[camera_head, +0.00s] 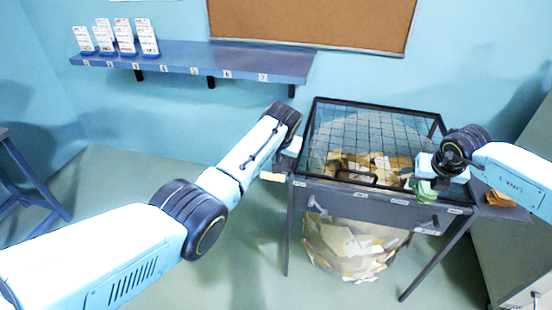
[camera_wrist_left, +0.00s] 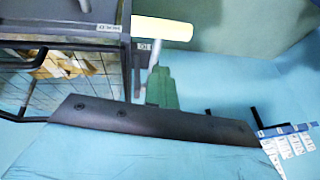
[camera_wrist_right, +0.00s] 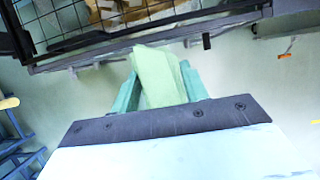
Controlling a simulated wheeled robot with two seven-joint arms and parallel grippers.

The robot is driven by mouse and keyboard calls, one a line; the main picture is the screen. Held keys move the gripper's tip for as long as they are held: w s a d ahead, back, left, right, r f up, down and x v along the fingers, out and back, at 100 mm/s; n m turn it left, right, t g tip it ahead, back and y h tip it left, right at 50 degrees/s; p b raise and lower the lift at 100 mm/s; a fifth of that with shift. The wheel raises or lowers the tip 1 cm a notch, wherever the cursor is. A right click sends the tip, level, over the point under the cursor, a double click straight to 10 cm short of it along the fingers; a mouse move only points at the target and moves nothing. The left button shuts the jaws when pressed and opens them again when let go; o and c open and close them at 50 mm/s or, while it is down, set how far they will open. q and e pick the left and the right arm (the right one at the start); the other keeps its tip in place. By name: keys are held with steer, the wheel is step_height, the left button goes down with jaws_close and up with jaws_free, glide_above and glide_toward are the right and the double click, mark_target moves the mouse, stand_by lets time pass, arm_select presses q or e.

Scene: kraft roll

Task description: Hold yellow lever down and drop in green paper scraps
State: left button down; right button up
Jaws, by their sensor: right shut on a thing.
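The yellow lever (camera_head: 272,177) sticks out at the left side of the mesh-topped bin (camera_head: 372,207). It also shows as a yellow bar in the left wrist view (camera_wrist_left: 162,27). My left gripper (camera_head: 284,166) is beside the lever, and its fingers (camera_wrist_left: 160,75) look closed together with nothing clearly between them. Whether they touch the lever I cannot tell. My right gripper (camera_head: 425,183) is shut on green paper scraps (camera_wrist_right: 158,78), held at the bin's front right edge. The green paper shows below the fingers in the head view (camera_head: 427,192).
The black mesh lid (camera_head: 372,133) with a front handle covers the bin, and brown and tan scraps show beneath. A round mass of scraps (camera_head: 355,245) hangs below. Orange scraps (camera_head: 499,198) lie on a right side shelf. A blue wall shelf (camera_head: 200,60) holds white cards.

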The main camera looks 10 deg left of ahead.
arm_select(q)
steer(key=c, duration=2.1)
jaws_free()
steer(key=shift+r, duration=0.1)
steer(key=o, duration=0.4)
steer(key=shift+r, duration=0.1)
steer(key=v, duration=1.2)
